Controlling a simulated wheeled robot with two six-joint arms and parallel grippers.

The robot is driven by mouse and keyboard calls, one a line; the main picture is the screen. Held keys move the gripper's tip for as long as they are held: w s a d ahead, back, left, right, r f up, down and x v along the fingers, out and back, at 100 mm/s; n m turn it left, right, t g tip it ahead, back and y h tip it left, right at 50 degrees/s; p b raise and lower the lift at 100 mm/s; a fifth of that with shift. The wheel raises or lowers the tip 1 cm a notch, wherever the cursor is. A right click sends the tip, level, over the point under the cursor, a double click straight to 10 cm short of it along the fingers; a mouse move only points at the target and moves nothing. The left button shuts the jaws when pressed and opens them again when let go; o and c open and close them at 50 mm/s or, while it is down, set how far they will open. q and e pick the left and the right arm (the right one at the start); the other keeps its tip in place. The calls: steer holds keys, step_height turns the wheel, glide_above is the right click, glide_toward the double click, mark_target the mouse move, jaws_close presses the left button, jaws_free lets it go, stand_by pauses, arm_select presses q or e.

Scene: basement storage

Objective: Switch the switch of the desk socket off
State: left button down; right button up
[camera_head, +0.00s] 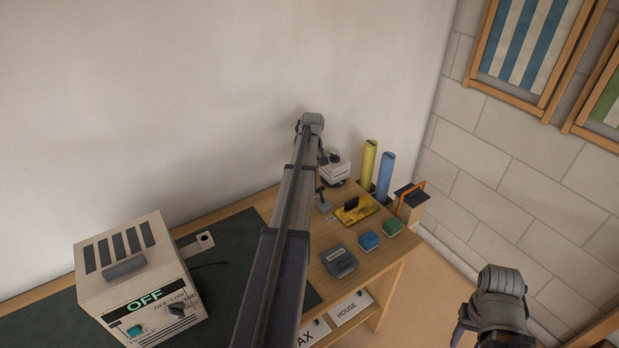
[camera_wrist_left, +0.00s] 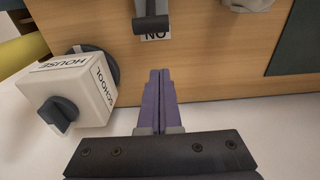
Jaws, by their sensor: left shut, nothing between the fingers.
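A small lever switch (camera_wrist_left: 151,20) with a dark handle stands on the wooden desk in the left wrist view. Its label, upside down there, reads ON. A similar grey lever (camera_head: 322,200) shows right of my left arm in the head view. A pale plate with a dark hole (camera_head: 204,240), perhaps a socket, lies on the green mat. My left gripper (camera_wrist_left: 160,74) is shut and empty, its purple fingertips over the desk, apart from the lever in the picture. In the head view its fingers are hidden. My right gripper (camera_head: 464,326) is right of the desk, its fingers mostly hidden.
A white box with a dark knob (camera_wrist_left: 72,95), marked HOUSE and SCHOOL, stands close left of my fingers. A large cream device reading OFF (camera_head: 145,285) stands left. Yellow and blue cylinders (camera_head: 376,168) and small blocks (camera_head: 369,240) crowd the right side.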

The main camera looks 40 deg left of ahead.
mark_target(322, 198)
arm_select(q)
steer(key=d, duration=0.1)
steer(key=d+p, duration=0.1)
steer(key=s+d, duration=0.1)
steer(key=shift+s+d+r, duration=0.1)
steer(key=shift+d+r, duration=0.15)
steer(key=shift+d, duration=0.1)
steer(key=shift+f, duration=0.1)
arm_select(e)
steer(key=shift+r, duration=0.15)
arm_select(q)
steer(key=shift+d, duration=0.1)
steer(key=shift+d+y, duration=0.2)
steer(key=shift+y, duration=0.1)
steer(key=shift+s+d+r+y, duration=0.15)
steer(key=shift+d+r+y, duration=0.1)
steer(key=shift+y, duration=0.15)
